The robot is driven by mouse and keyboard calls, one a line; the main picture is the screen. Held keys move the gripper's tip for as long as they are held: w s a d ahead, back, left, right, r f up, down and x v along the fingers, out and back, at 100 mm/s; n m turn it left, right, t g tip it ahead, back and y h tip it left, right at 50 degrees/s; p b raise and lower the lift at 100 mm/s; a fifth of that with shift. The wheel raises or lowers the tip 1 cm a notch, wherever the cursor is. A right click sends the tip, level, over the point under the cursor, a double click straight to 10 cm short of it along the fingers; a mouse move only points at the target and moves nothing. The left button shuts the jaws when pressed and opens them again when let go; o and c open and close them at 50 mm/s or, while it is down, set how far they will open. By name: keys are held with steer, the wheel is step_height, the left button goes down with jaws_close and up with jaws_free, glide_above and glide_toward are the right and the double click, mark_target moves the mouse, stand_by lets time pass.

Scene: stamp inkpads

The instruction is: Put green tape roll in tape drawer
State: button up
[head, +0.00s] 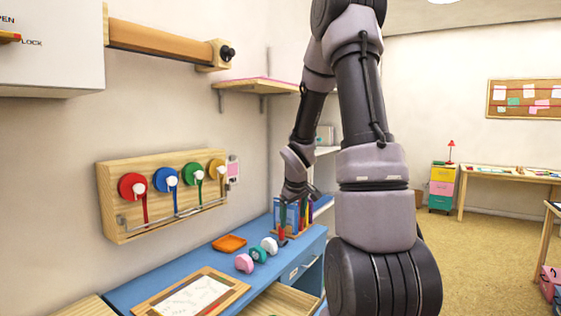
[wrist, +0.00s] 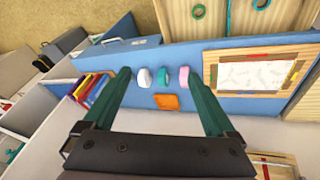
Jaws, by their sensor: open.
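A green tape roll (head: 258,255) stands on the blue desk between a white roll (head: 269,245) and a pink roll (head: 244,263). In the wrist view the green roll (wrist: 163,76) lies beyond my fingertips, in the gap between them. An open wooden drawer (head: 285,301) juts from the desk front, partly cut off. In the wrist view the drawer (wrist: 290,14) is at the top right, with a green ring (wrist: 262,4) at the frame edge. My gripper (wrist: 165,80) is open and empty above the desk; in the head view it is at the desk's far end.
A holder with upright coloured items (head: 290,216) stands at the far end. A wooden rack (head: 165,195) with coloured ribbon rolls hangs on the wall.

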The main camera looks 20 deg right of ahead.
steer(key=s+a+r+m, duration=0.1)
steer(key=s+a+r, duration=0.15)
steer(key=r, duration=0.25)
steer(key=s+a+r+m+t, duration=0.1)
steer(key=s+a+r+m, duration=0.1)
steer(key=s+r, duration=0.25)
steer(key=s+a+r+m, duration=0.1)
steer(key=s+a+r, duration=0.15)
steer(key=r, duration=0.35)
steer(key=s+a+r+m+y, duration=0.1)
steer(key=s+a+r, duration=0.2)
steer(key=s, duration=0.4)
steer(key=s+a+r+m+t+y, duration=0.1)
steer(key=s+a+r+m+y, duration=0.1)
steer(key=s+a+r, duration=0.2)
steer(key=s, duration=0.2)
steer(key=shift+s+a+r+t+y, duration=0.2)
steer(key=shift+s+a+t+y, duration=0.1)
steer(key=shift+s+a, duration=0.05)
